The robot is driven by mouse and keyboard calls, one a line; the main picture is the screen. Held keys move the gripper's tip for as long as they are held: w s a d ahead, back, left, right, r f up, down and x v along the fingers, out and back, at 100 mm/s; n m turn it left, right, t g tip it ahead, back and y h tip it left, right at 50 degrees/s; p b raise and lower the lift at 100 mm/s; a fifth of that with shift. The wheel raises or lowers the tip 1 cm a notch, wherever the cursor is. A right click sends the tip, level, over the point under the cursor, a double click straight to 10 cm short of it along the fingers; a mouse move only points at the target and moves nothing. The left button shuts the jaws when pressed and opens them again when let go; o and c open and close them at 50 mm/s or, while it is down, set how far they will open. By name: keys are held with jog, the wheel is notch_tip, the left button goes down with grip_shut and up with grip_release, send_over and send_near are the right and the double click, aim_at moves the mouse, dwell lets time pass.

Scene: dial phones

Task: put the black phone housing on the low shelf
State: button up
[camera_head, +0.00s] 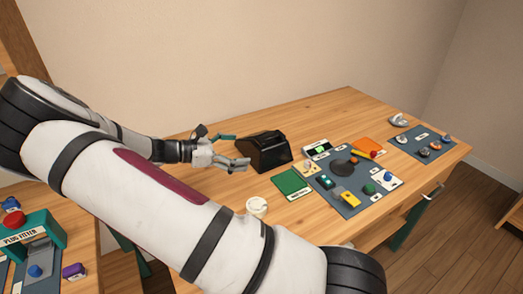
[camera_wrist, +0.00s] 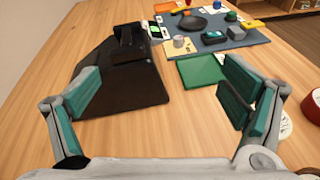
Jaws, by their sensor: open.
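The black phone housing (camera_head: 265,150) stands on the wooden table, a wedge-shaped block with a cradle on top. It also shows in the wrist view (camera_wrist: 122,75), left of the middle and ahead of my gripper. My gripper (camera_head: 235,150) is open and empty, just left of the housing in the head view. In the wrist view the two teal-padded fingers of my gripper (camera_wrist: 165,95) are spread wide. The left finger overlaps the housing's near left side in the picture; I cannot tell whether they touch.
A green square (camera_head: 292,183) lies right of the housing. A dark blue mat (camera_head: 345,203) holds several small parts. A white cup (camera_head: 257,207) stands near the table's front edge. A second mat (camera_head: 418,134) lies far right. A plug fitter (camera_head: 30,236) stands at lower left.

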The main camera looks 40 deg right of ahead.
aim_at(261, 139)
jog(key=w+f+n+t+h+b, duration=0.1)
jog(key=w+f+n+h, duration=0.1)
jog(key=w+n+h, duration=0.15)
jog(key=shift+m, duration=0.35)
jog(key=x, duration=0.5)
jog(key=w+x, duration=0.1)
jog(key=x, duration=0.1)
jog(key=shift+s+d+r+p, duration=0.15)
jog(key=shift+d+p, duration=0.15)
jog(key=shift+d, duration=0.2)
jog(key=shift+f+x, duration=0.2)
jog(key=shift+x, duration=1.4)
jog(key=shift+f+x, duration=0.15)
jog(key=shift+x, duration=1.5)
grip_shut()
